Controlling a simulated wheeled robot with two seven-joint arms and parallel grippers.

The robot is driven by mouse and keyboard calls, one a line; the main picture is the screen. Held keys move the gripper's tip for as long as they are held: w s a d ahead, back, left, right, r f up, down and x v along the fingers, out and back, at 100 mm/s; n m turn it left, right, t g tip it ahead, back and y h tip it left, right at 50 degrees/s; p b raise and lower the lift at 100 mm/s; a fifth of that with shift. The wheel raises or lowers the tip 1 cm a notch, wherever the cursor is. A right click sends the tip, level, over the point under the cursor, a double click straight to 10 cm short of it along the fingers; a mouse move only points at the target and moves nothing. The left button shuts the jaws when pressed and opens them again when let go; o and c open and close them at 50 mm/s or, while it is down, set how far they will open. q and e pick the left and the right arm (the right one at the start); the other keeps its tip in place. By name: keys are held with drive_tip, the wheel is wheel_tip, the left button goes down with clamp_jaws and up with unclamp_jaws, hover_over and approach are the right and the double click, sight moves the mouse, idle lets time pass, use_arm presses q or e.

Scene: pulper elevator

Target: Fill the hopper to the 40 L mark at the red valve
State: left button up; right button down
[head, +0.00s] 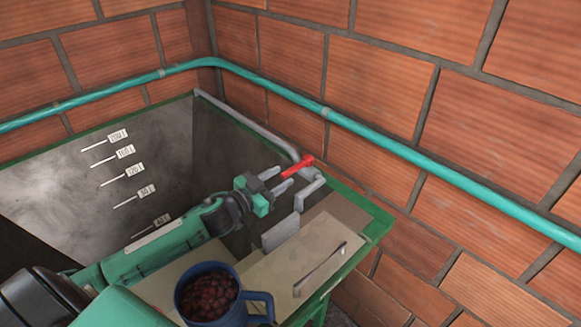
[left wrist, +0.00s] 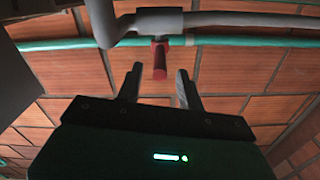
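The red valve (head: 298,166) is a small lever on a grey pipe at the hopper's far right edge; it also shows in the left wrist view (left wrist: 159,60). My left gripper (head: 277,180) is open, its two fingers pointing at the lever. In the left wrist view my fingertips (left wrist: 160,75) stand either side of the lever's lower end, with gaps on both sides. The hopper (head: 100,190) has level marks on its inner wall; the lowest readable one is the 40 L mark (head: 162,220). My arm hides part of the hopper, and I cannot tell its water level. My right gripper is not in view.
A blue mug (head: 258,305) of dark red cherries stands on the near ledge. A grey plate (head: 280,232) and a thin metal handle (head: 320,268) are on the ledge right of my arm. A teal pipe (head: 430,162) runs along the brick walls.

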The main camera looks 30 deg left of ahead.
sight(304, 162)
use_arm(q)
drive_tip(key=p+x, duration=0.1)
drive_tip(key=x, duration=0.2)
drive_tip(key=shift+w+r, duration=0.15)
drive_tip(key=shift+w+d, duration=0.3)
drive_tip(key=shift+w, duration=0.35)
clamp_jaws()
